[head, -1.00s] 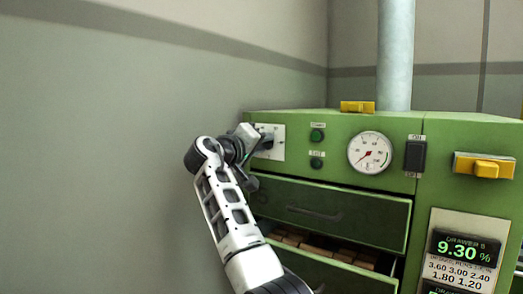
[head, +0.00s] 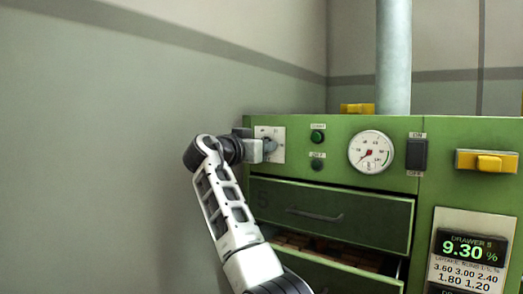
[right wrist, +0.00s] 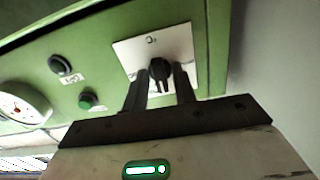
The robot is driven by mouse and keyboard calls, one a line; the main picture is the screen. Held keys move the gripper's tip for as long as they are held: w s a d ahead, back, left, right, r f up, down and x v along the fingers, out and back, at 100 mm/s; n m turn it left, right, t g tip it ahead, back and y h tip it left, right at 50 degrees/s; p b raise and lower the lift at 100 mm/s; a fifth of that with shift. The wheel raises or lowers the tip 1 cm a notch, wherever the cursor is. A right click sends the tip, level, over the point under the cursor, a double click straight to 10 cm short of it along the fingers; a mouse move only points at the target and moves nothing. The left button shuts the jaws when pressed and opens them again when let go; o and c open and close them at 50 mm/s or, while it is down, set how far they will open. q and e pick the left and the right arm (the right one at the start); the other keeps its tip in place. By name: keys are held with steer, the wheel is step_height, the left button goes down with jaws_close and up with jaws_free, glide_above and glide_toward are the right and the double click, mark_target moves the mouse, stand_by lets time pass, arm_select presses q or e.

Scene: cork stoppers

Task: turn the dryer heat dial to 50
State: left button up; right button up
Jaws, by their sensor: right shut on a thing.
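The heat dial is a dark knob (right wrist: 159,70) on a white square plate (right wrist: 166,52) in the right wrist view. In the head view the plate (head: 277,133) is at the upper left of the green dryer front, and the knob is mostly hidden by my gripper. My right gripper (head: 268,147) reaches it from the left, and its two fingers (right wrist: 160,92) stand on either side of the knob, shut on it. The scale marks on the plate are too small and covered to read. My left gripper is out of view.
Below, one drawer (head: 330,218) is shut and a lower one (head: 340,272) is partly open with cork pieces inside. A wall stands close on the left.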

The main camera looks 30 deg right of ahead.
arm_select(q)
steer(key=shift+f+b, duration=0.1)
steer(key=shift+b, duration=0.35)
arm_select(e)
steer(key=shift+f+m, duration=0.1)
steer(key=shift+m, duration=2.5)
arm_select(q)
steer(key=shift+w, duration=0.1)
arm_select(e)
steer(key=shift+m, duration=0.3)
steer(key=o, duration=0.7)
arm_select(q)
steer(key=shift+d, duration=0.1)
arm_select(e)
steer(key=shift+a, duration=0.15)
arm_select(q)
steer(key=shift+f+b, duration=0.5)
steer(key=shift+b, duration=0.75)
arm_select(e)
steer(key=v, duration=1.5)
steer(key=shift+s+a, duration=0.2)
steer(key=shift+a, duration=0.15)
